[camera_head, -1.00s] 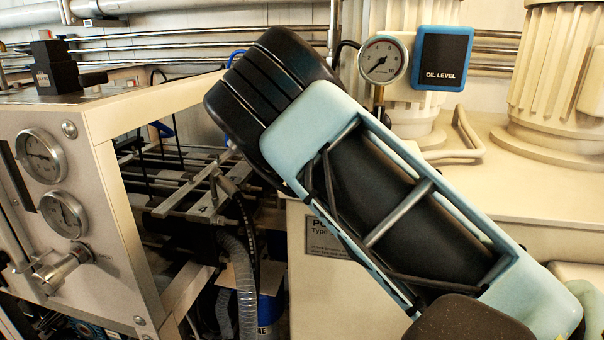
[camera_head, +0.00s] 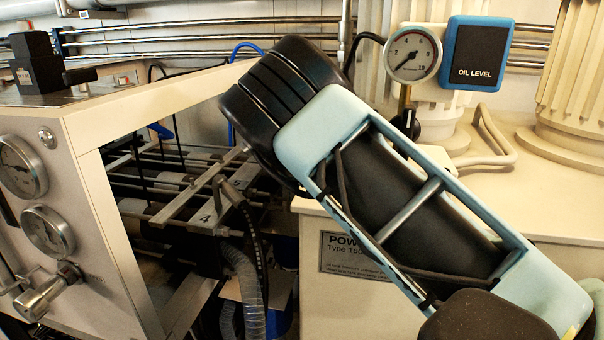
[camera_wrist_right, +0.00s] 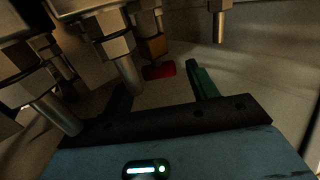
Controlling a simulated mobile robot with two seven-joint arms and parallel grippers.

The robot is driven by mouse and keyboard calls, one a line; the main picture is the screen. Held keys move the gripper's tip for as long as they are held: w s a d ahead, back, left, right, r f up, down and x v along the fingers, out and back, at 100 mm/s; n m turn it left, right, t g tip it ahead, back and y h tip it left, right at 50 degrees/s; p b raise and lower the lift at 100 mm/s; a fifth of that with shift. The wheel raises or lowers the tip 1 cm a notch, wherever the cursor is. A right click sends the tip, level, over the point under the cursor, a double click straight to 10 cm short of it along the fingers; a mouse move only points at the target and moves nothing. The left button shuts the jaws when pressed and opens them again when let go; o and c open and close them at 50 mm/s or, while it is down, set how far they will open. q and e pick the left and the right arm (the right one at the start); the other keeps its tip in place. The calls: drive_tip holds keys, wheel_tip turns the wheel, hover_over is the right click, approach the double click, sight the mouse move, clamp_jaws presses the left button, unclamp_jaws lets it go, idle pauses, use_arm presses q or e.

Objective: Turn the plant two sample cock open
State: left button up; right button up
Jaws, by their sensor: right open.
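A small red handle (camera_wrist_right: 159,71), which looks like a cock's lever, shows in the right wrist view below a brass-coloured fitting (camera_wrist_right: 152,47). No label shows which plant it belongs to. My right gripper (camera_wrist_right: 158,77) is open, its two dark green fingers pointing toward the red handle, which appears between the fingertips. I see no contact, and the remaining depth is hard to judge in the dim light. In the head view my right arm crosses the picture and its gripper is hidden. My left gripper is not in view.
Metal pipes with hex nuts (camera_wrist_right: 121,44) hang close to my right gripper's left side; another pipe end (camera_wrist_right: 219,25) is at upper right. The head view shows a gauge panel (camera_head: 85,285), an open frame of tubing, an oil gauge (camera_head: 412,53) and an OIL LEVEL sign (camera_head: 476,54).

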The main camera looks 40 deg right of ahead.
drive_tip(key=c, duration=1)
drive_tip(key=shift+s+f+t+h, duration=0.15)
drive_tip(key=shift+t+h, duration=0.25)
drive_tip(key=shift+h, duration=0.2)
drive_tip(key=o, duration=1)
